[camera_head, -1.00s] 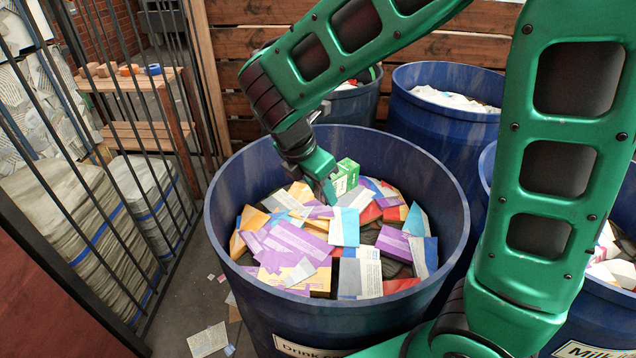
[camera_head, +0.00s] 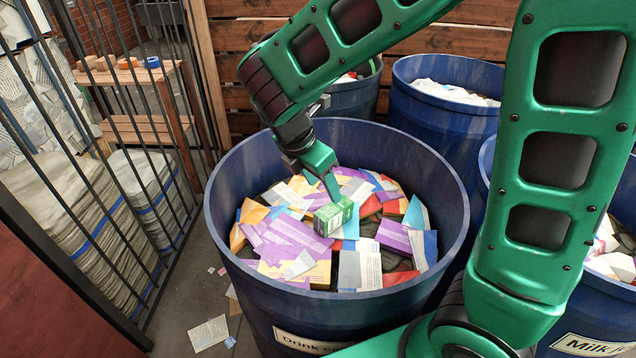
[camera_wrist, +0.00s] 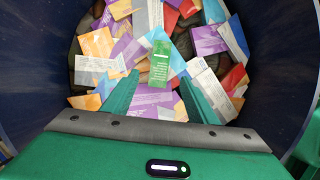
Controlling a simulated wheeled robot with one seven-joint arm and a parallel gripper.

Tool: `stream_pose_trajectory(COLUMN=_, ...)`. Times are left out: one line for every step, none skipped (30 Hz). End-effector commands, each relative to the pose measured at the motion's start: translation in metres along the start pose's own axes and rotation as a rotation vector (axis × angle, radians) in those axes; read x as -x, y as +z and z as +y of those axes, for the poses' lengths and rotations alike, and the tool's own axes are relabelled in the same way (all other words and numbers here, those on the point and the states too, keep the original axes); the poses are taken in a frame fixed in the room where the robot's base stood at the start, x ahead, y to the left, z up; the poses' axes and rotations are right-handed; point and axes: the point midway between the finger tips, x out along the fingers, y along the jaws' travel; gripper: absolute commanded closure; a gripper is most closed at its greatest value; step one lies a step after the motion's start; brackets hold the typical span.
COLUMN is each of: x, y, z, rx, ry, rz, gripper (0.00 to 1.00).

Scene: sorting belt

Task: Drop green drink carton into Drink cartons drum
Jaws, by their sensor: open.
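The green drink carton (camera_head: 333,216) is in the Drink cartons drum (camera_head: 238,285), at or just above the pile of cartons. It also shows in the wrist view (camera_wrist: 160,62), just beyond my fingertips and roughly in line with the gap between them. My gripper (camera_head: 331,190) reaches down inside the drum, close above the carton. In the wrist view my gripper (camera_wrist: 158,84) has its two fingers spread apart, with the carton not clamped. Whether the carton touches the pile cannot be told for sure.
Mixed cartons (camera_head: 290,240) fill the drum below its rim. The drum's label (camera_head: 305,342) is partly hidden by my arm. Other blue drums (camera_head: 440,125) stand behind and to the right. A barred metal gate (camera_head: 110,150) and stacked bales (camera_head: 75,225) are at the left.

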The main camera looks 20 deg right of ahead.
Motion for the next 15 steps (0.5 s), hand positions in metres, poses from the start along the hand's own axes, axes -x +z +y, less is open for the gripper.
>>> stream_pose_trajectory(x=0.0, y=0.0, z=0.0, rx=0.0, ry=0.0, rz=0.0, gripper=0.47)
stream_pose_trajectory(x=0.001, y=0.0, z=0.0, rx=0.0, ry=0.0, rz=0.0, gripper=0.47)
stream_pose_trajectory(x=0.002, y=0.001, z=0.0, rx=0.0, ry=0.001, rz=0.0, gripper=0.47)
stream_pose_trajectory(x=0.004, y=0.002, z=0.001, rx=0.0, ry=0.002, rz=0.0, gripper=0.47)
stream_pose_trajectory(x=0.006, y=0.003, z=0.001, rx=0.0, ry=0.002, rz=-0.001, gripper=0.47)
stream_pose_trajectory(x=0.01, y=0.004, z=0.001, rx=0.0, ry=0.002, rz=0.0, gripper=0.47)
stream_pose_trajectory(x=0.014, y=0.006, z=0.001, rx=-0.001, ry=0.003, rz=0.0, gripper=0.47)
stream_pose_trajectory(x=0.018, y=0.007, z=0.001, rx=-0.001, ry=0.004, rz=0.0, gripper=0.47)
stream_pose_trajectory(x=0.023, y=0.009, z=0.001, rx=-0.001, ry=0.004, rz=0.001, gripper=0.47)
stream_pose_trajectory(x=0.026, y=0.011, z=0.001, rx=-0.001, ry=0.003, rz=0.0, gripper=0.47)
stream_pose_trajectory(x=0.03, y=0.012, z=0.001, rx=-0.001, ry=0.003, rz=0.0, gripper=0.47)
stream_pose_trajectory(x=0.035, y=0.014, z=0.001, rx=-0.001, ry=0.003, rz=0.0, gripper=0.47)
stream_pose_trajectory(x=0.038, y=0.015, z=0.001, rx=-0.001, ry=0.003, rz=0.001, gripper=0.47)
stream_pose_trajectory(x=0.042, y=0.017, z=0.001, rx=-0.001, ry=0.004, rz=0.001, gripper=0.47)
stream_pose_trajectory(x=0.047, y=0.019, z=0.001, rx=-0.002, ry=0.003, rz=0.001, gripper=0.47)
